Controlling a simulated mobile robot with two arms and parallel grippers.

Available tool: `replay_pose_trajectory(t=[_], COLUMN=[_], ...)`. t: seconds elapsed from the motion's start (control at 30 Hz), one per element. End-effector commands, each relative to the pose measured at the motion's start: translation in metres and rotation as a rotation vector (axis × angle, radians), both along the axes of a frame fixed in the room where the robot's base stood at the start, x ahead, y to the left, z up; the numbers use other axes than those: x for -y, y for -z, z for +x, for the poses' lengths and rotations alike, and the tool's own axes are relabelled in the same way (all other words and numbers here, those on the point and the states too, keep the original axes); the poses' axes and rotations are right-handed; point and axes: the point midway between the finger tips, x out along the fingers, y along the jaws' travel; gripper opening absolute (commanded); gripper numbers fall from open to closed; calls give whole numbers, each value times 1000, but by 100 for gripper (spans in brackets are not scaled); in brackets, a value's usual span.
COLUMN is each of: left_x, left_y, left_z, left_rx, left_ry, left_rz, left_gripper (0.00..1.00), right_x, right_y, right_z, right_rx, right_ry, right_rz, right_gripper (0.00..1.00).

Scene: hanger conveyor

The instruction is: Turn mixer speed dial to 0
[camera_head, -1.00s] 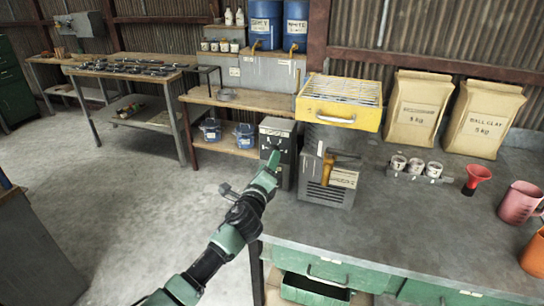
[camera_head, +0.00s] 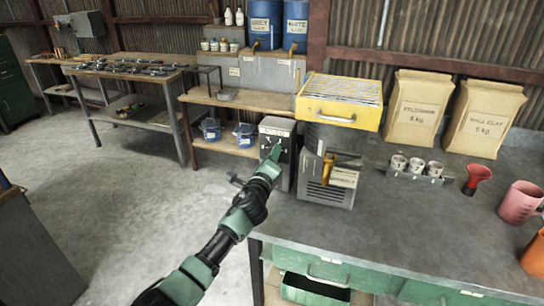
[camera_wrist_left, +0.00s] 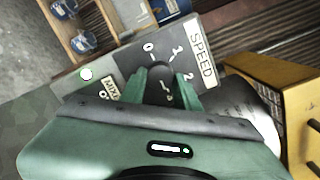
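The mixer control box (camera_head: 277,128) stands at the left edge of the grey bench. In the left wrist view its dark panel shows a SPEED label (camera_wrist_left: 202,57) and the marks 0, 1 and 2 around a small dark speed dial (camera_wrist_left: 160,72). My left gripper (camera_head: 276,152) is at the front of this box. In the wrist view its green fingers (camera_wrist_left: 162,88) lie on either side of the dial, close to it. Whether they press on it is not clear. The dial's lower part and its pointer are hard to make out. My right gripper is not in view.
The grey mixer body (camera_head: 325,190) with a yellow tray (camera_head: 340,116) on top stands just right of the box. Clay bags (camera_head: 417,108), small cups and mugs are farther right. Floor left of the bench is clear.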

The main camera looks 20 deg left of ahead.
Motion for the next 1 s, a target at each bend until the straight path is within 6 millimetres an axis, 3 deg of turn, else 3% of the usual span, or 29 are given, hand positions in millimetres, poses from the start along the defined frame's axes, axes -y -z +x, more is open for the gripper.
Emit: replay_pose_trajectory(t=[0.37,1.0], left_x=[0,0], left_y=[0,-3], left_z=[0,0], left_rx=[-5,-26], left_ry=[-1,-1], left_rz=[-95,-664], left_gripper=[0,0], right_x=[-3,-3], right_y=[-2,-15], right_z=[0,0], right_rx=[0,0], right_ry=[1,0], right_rz=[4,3], right_gripper=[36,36])
